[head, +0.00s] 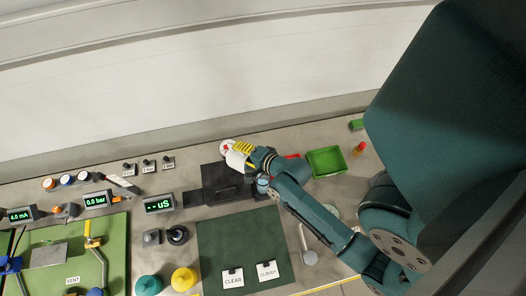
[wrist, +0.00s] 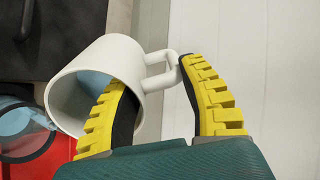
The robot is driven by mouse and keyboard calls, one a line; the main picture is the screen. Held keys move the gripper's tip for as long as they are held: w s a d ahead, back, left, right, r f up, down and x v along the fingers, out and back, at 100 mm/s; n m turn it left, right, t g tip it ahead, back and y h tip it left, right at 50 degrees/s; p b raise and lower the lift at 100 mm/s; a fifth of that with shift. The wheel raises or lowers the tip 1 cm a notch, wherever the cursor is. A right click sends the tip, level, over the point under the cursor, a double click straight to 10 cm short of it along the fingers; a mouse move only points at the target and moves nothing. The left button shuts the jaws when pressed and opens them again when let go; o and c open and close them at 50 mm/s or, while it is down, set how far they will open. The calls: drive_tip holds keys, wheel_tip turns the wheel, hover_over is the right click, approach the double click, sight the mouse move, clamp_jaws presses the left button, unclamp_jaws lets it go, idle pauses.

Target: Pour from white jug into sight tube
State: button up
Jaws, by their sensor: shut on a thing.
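The white jug (wrist: 112,62) fills the left of the wrist view, tilted with its mouth toward the lower left. Pale blue liquid shows inside it. My gripper (wrist: 152,75) is shut on the jug at its handle side, one yellow finger across the body and the other beside the handle. In the head view the white jug (head: 235,158) and my gripper (head: 243,149) are above the back of the bench. A clear round vessel with bluish contents (wrist: 14,118) shows below the jug's mouth; I cannot tell whether it is the sight tube.
A black panel (head: 222,184) lies near the jug. A green tray (head: 327,161) stands to the right. A dark green mat (head: 240,245) with labelled cards is in front. Meters and knobs fill the left. The back wall is close behind the jug.

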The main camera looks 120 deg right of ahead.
sight(237, 152)
drive_tip(key=shift+s+a+r+t+h, duration=0.2)
drive_tip(key=shift+a+r+t+h, duration=0.1)
drive_tip(key=shift+a+r+h, duration=0.4)
idle(1.7)
drive_tip(key=shift+d+f, duration=0.2)
drive_tip(key=shift+d, duration=0.05)
